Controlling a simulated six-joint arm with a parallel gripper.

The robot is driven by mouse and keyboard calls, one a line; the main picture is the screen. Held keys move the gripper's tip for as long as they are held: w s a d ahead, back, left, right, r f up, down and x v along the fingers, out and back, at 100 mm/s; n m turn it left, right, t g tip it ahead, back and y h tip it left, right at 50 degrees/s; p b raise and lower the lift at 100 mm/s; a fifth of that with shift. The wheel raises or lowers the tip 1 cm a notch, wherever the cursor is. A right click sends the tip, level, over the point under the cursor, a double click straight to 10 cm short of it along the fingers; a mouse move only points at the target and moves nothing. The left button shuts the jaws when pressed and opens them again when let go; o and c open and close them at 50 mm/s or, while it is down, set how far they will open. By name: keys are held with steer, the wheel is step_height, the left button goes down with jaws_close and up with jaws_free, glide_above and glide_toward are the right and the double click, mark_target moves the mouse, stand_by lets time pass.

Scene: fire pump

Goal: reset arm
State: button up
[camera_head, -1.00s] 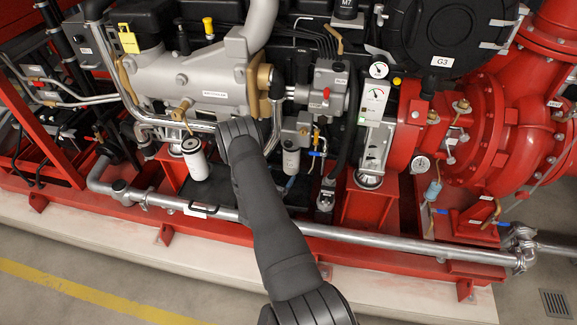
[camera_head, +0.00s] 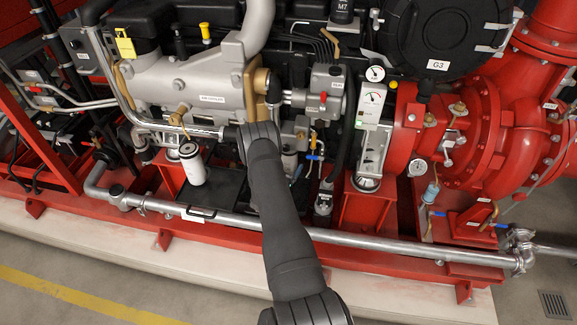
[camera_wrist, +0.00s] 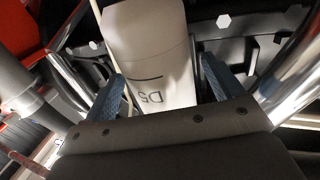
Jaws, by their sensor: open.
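My gripper (camera_wrist: 162,70) shows in the wrist view with its two blue fingers apart. A white cylinder (camera_wrist: 150,62) marked "D5" stands between and beyond the fingers. I cannot tell whether they touch it. In the head view my arm reaches up from the bottom middle to the front of the engine, and the gripper is mostly hidden behind the arm there. A white canister (camera_head: 193,165) with a dark top stands left of my arm in the head view.
The grey engine block (camera_head: 205,85), a gauge panel (camera_head: 371,105) and the red pump casing (camera_head: 480,130) crowd the space around my arm. A long silver pipe (camera_head: 380,242) runs along the front of the red base. Open floor lies in front.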

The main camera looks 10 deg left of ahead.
steer(key=shift+w, duration=0.2)
steer(key=c, duration=1.3)
steer(key=shift+c, duration=0.3)
steer(key=shift+d+n+y, duration=0.15)
steer(key=shift+n+y, duration=0.25)
steer(key=shift+y, duration=0.2)
steer(key=shift+d+n+y, duration=0.15)
steer(key=shift+n+y, duration=1.05)
steer(key=shift+y, duration=0.7)
steer(key=shift+d+n+y, duration=0.1)
steer(key=shift+n+y, duration=1.1)
steer(key=shift+y, duration=0.7)
steer(key=shift+w+d+r+n+g+y, duration=0.1)
steer(key=shift+n+g+y, duration=0.6)
steer(key=shift+n+y, duration=1.15)
steer(key=shift+g+y, duration=0.3)
steer(key=shift+y, duration=0.55)
